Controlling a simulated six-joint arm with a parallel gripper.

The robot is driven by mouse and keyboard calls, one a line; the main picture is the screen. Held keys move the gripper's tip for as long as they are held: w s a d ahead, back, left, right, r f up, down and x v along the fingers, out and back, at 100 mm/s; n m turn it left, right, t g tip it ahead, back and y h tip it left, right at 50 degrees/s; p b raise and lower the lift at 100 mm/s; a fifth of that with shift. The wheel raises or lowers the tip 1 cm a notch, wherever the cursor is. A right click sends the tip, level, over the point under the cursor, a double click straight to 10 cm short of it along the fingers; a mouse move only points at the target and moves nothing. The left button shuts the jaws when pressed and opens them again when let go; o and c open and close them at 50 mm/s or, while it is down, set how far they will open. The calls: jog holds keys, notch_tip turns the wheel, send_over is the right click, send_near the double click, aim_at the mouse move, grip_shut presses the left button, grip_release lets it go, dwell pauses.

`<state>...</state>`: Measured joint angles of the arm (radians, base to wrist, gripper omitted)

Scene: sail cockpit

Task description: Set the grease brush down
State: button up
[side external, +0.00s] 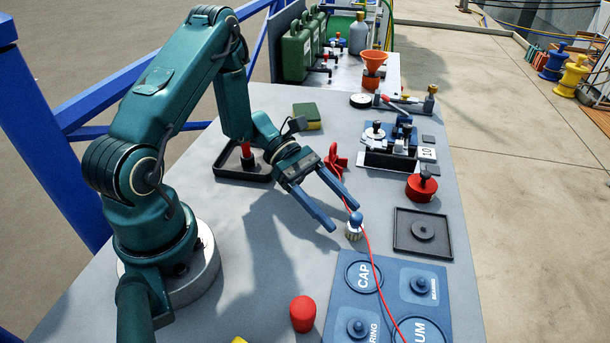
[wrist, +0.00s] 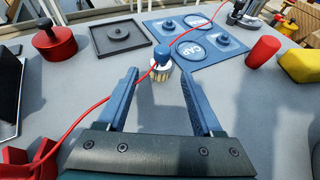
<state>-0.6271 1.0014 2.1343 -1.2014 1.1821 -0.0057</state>
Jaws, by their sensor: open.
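The grease brush (side external: 355,228) stands upright on the grey table, with a blue knob on top and pale bristles below. It also shows in the wrist view (wrist: 161,58), just beyond the fingertips. My gripper (side external: 343,218) is open, its two blue fingers spread wide. In the wrist view the gripper (wrist: 161,74) has nothing between its fingers, and the brush stands between and slightly ahead of the tips. A red cord (side external: 370,262) passes right by the brush knob; I cannot tell whether they touch.
A blue mat (side external: 338,290) with marked round places lies in front of the brush. A black square tray (side external: 445,240), a red lidded pot (side external: 421,187) and a red cylinder (side external: 303,314) stand nearby. A red clamp-like piece (side external: 335,160) lies behind the fingers.

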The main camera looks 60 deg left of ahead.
jog(key=v, duration=0.9)
jog(key=shift+a+r, duration=0.1)
jog(key=shift+a, duration=0.05)
jog(key=shift+s+a+r, duration=0.1)
jog(key=shift+a, duration=0.1)
jog(key=shift+r, duration=0.2)
jog(key=s+d+r+m+t+y, duration=0.1)
jog(key=s+d+r+m+y, duration=0.3)
jog(key=m, duration=0.6)
jog(key=s+d+r+m+t+y, duration=0.1)
jog(key=s+d+r+m+y, duration=0.3)
jog(key=r+m+y, duration=0.3)
jog(key=s+m+y, duration=0.1)
jog(key=m+y, duration=0.1)
jog(key=m, duration=0.2)
